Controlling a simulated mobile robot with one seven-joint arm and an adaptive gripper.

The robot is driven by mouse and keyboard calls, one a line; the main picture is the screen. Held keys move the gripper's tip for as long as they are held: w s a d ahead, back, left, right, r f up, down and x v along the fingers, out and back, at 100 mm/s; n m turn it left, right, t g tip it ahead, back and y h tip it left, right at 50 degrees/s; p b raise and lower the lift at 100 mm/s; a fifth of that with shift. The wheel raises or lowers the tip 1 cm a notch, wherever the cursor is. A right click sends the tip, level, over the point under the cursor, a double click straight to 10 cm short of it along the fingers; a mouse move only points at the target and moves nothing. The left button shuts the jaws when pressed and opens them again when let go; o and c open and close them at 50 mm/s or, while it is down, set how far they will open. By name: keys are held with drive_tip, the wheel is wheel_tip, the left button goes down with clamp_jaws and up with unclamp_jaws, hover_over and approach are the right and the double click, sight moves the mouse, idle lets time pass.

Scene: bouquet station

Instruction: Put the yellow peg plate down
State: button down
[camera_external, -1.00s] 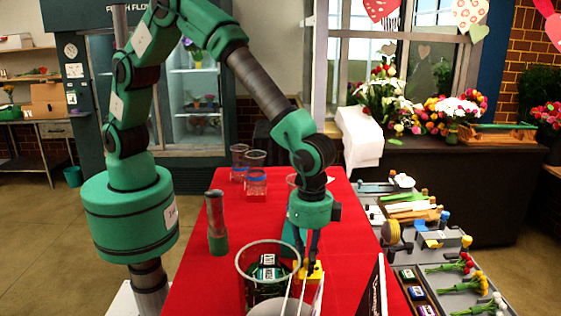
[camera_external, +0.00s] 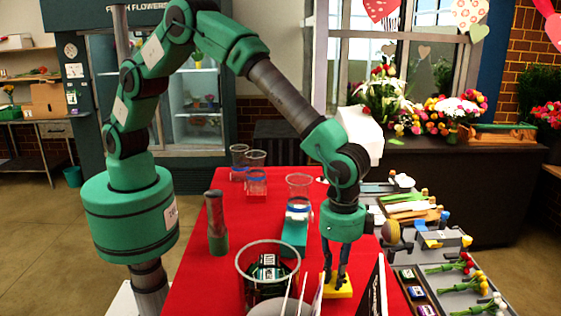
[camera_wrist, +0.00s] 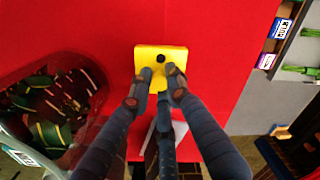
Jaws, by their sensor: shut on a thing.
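The yellow peg plate (camera_external: 340,291) is a small flat yellow piece with a dark round spot, low over the red table at its front right. My gripper (camera_external: 335,277) points down with its fingers shut on the plate. In the wrist view the plate (camera_wrist: 150,52) shows against the red cloth, and my fingertips (camera_wrist: 159,79) close on its near side. I cannot tell whether the plate touches the cloth.
A clear bin (camera_external: 240,280) of dark green packets stands left of the plate. A dark upright panel (camera_external: 375,293) is close on its right. A teal block (camera_external: 295,238) lies behind. Clear cups (camera_external: 256,180) stand farther back. Bare red cloth (camera_wrist: 215,30) lies around the plate.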

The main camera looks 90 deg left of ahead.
sight(335, 282)
drive_tip(key=shift+f, duration=1.75)
drive_tip(key=shift+f, duration=0.1)
drive_tip(key=c, duration=1.6)
unclamp_jaws()
drive_tip(key=shift+c, duration=0.2)
wheel_tip(335, 282, up, 12)
drive_tip(key=shift+r, duration=0.15)
